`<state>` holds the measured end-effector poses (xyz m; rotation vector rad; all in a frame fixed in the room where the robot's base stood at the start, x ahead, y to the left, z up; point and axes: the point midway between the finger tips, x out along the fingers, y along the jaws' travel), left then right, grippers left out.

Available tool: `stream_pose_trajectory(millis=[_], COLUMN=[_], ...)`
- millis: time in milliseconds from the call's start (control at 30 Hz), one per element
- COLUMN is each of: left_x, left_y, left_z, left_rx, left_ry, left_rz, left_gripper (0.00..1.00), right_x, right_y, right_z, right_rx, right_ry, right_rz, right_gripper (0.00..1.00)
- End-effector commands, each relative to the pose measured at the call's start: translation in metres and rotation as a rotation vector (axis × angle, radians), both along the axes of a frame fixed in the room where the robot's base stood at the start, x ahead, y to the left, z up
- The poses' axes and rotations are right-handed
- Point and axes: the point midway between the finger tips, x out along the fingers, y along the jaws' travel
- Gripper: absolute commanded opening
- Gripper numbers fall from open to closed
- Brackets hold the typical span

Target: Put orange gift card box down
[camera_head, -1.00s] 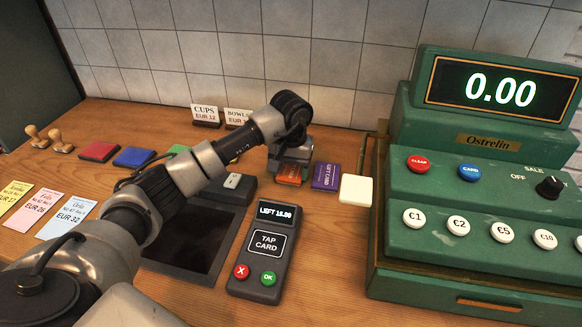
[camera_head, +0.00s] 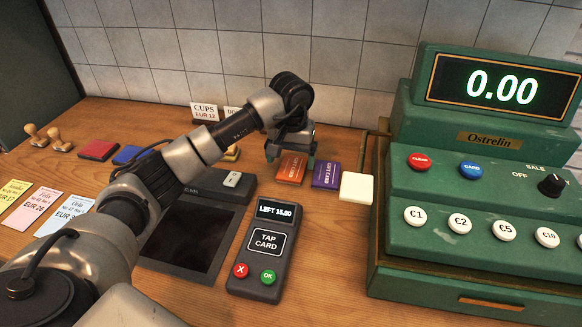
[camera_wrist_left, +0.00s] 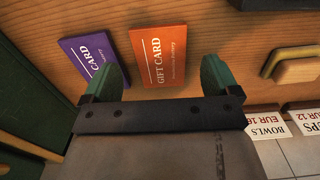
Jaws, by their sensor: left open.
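The orange gift card box (camera_head: 291,168) lies flat on the wooden counter, left of the purple gift card box (camera_head: 326,175). My left gripper (camera_head: 290,160) is open and empty just above and behind the orange box. In the left wrist view the orange box (camera_wrist_left: 158,56) shows ahead of the gripper, between the lines of its two green fingertips (camera_wrist_left: 160,78), with clear gaps to both. The purple box (camera_wrist_left: 93,58) lies just beyond one fingertip there. My right gripper is in neither view.
A white block (camera_head: 356,187) lies right of the purple box, close to the green cash register (camera_head: 470,190). The card terminal (camera_head: 263,250) stands in front. Price signs (camera_head: 205,113) stand at the back. Bare counter lies between the terminal and register.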

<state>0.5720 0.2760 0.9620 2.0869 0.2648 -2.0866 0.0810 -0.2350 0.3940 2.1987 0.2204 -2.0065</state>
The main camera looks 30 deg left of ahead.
Motion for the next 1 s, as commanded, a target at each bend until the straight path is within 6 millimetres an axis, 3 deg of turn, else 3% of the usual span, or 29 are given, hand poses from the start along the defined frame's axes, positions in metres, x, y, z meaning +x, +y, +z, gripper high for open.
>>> stream_pose_trajectory(millis=[200,400,1000], left_x=[0.001,0.001,0.000], left_y=[0.000,0.000,0.000], left_z=[0.049,0.078,0.086], left_rx=[0.001,0.001,0.001], left_ry=[-0.004,-0.002,0.001], left_rz=[0.001,0.001,0.001], left_gripper=[0.90,0.90,0.90], right_x=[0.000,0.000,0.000], right_y=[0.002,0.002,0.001], right_z=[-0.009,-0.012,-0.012], right_rx=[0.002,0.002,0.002], right_ry=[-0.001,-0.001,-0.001], right_rz=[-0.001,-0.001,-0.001], right_gripper=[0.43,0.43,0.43])
